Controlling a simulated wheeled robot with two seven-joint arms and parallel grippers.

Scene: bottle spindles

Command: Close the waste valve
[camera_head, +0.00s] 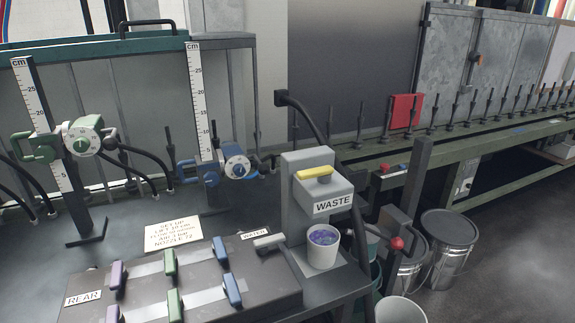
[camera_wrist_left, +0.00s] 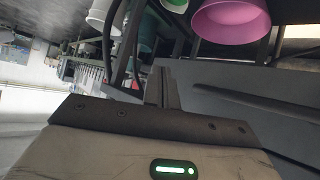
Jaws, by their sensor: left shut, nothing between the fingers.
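A grey unit labelled WASTE (camera_head: 330,203) stands at the middle of the bench in the head view. A yellow handle (camera_head: 314,173) lies across its top, tilted slightly. A white cup (camera_head: 322,248) with bluish-purple contents sits below the WASTE label. To the right, a lever with a red ball knob (camera_head: 397,243) sticks out beside the bench; I cannot tell what it works. My left gripper (camera_wrist_left: 161,85) shows only in the left wrist view, with its fingers together and empty, apart from the containers beyond. No gripper shows in the head view.
A panel labelled REAR (camera_head: 83,298) with several coloured handles lies at the front left. Green (camera_head: 82,146) and blue (camera_head: 237,167) clamps are on scaled posts behind. Metal buckets (camera_head: 450,240) stand on the floor at right. A pink container (camera_wrist_left: 232,18) shows in the wrist view.

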